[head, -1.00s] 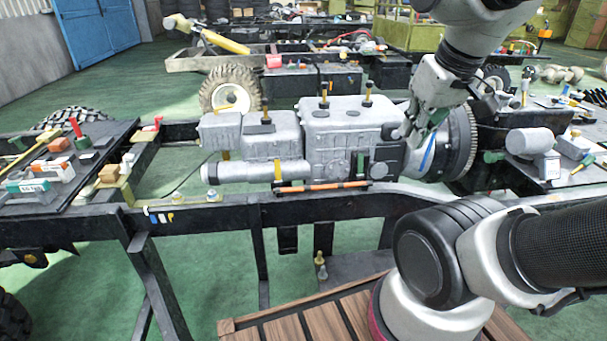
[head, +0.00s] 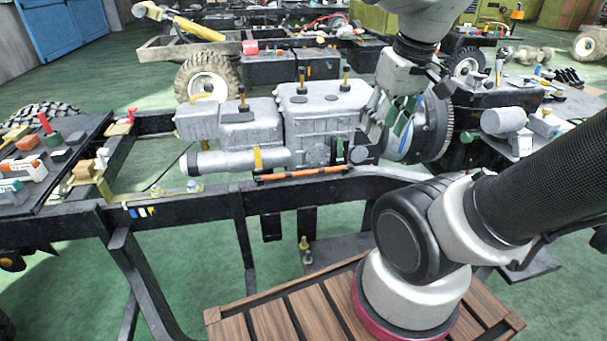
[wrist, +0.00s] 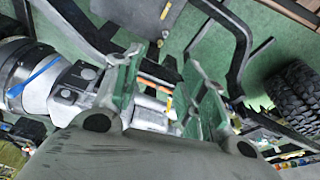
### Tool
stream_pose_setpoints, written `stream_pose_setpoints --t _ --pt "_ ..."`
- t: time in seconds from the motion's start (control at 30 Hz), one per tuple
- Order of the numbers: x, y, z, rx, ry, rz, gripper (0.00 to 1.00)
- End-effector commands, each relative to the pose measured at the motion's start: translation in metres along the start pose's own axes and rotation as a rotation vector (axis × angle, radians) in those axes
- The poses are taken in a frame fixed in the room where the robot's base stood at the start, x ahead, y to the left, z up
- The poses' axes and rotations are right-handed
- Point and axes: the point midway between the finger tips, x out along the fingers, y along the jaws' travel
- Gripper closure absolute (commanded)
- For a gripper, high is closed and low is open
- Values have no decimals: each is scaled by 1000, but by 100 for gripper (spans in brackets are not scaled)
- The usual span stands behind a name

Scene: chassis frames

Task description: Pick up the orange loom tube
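The orange loom tube (head: 316,172), with black bands, lies level along the front of the grey engine and gearbox block (head: 318,115), just above the dark chassis rail. A yellow strip stands near its left end. In the wrist view a short orange stretch of the tube (wrist: 150,82) shows between my fingers, partly hidden by the left finger. My gripper (head: 386,130) is open and empty, with green-faced fingers. In the head view it is above and to the right of the tube, in front of the flywheel end. Its spread fingers (wrist: 164,65) show in the wrist view.
The dark chassis rail (head: 200,210) runs below the block. The flywheel (head: 437,125) is close by my gripper. Yellow-topped posts (head: 345,76) stick up from the block. A cluttered bench (head: 75,160) stands left; another with a grey cylinder (head: 503,120) stands right.

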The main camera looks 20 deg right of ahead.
Motion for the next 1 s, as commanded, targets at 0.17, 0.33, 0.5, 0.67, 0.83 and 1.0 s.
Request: stream_pose_setpoints --t 0.17,0.33,0.5,0.67,0.83,1.0 --pt "31 -1 -24 -2 -157 0 58" --pt "65 -1 -56 -27 -263 -3 58" --pt "108 -2 -93 -113 -342 -17 58" --pt "159 -3 -126 -235 -398 -45 58" --pt "225 -4 -159 -411 -433 -88 58" --pt "291 -5 -190 -628 -430 -137 58"
